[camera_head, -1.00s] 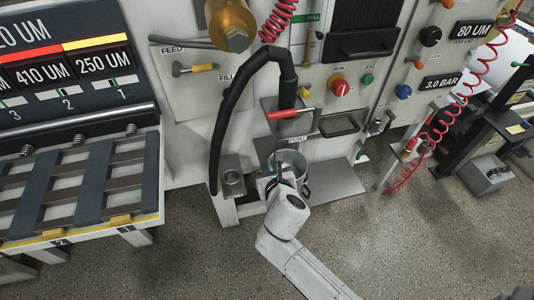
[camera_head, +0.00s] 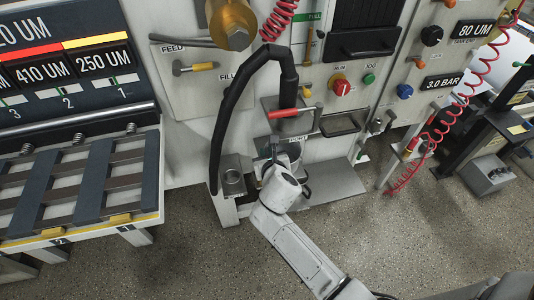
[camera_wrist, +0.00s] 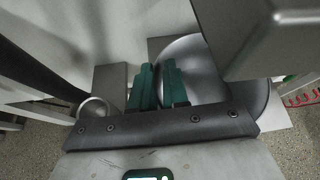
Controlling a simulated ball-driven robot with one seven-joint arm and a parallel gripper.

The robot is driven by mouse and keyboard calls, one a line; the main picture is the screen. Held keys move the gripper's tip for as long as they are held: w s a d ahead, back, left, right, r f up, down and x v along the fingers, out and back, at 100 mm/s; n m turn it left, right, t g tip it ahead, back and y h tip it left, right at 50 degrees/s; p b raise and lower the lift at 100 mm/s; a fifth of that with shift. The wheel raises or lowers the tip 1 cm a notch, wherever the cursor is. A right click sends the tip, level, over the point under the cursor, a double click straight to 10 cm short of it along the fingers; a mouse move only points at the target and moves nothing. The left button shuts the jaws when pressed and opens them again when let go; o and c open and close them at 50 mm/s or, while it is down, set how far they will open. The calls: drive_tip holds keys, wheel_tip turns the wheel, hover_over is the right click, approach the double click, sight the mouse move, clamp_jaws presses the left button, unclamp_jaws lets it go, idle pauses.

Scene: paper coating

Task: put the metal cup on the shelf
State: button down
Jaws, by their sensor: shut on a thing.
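The metal cup (camera_head: 293,151) stands close to the machine front in the head view, under the red-handled spout, partly hidden by my wrist. In the wrist view the cup (camera_wrist: 205,78) shows as a wide round grey opening. My gripper (camera_wrist: 161,76) has its green fingers close together at the cup's left wall, shut on it. In the head view my gripper (camera_head: 275,150) is at the cup's left side. The grey metal shelf (camera_head: 335,187) juts from the machine below and right of the cup. Whether the cup's base touches it is hidden.
A small block with a round hole (camera_head: 233,181) stands left of the cup. A thick black hose (camera_head: 222,120) hangs in an arc above it. The red-handled spout (camera_head: 284,113) is overhead. The shelf's right part is clear.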

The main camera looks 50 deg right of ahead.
drive_tip(key=c, duration=1.1)
unclamp_jaws()
drive_tip(key=p+v, duration=0.1)
drive_tip(key=v, duration=1.1)
drive_tip(key=s+a+f+m+g+y, duration=0.2)
drive_tip(key=s+m, duration=0.4)
drive_tip(key=m, duration=0.4)
drive_tip(key=s+a+f+m+g+y, duration=0.2)
drive_tip(key=s+m, duration=0.4)
drive_tip(key=m, duration=0.4)
drive_tip(key=s+a+f+m+g+y, duration=0.2)
drive_tip(key=s+m+g, duration=0.3)
drive_tip(key=m, duration=0.5)
drive_tip(key=shift+s+a+f+y, duration=0.25)
drive_tip(key=shift+s+f+y, duration=0.2)
drive_tip(key=shift+s+y, duration=0.4)
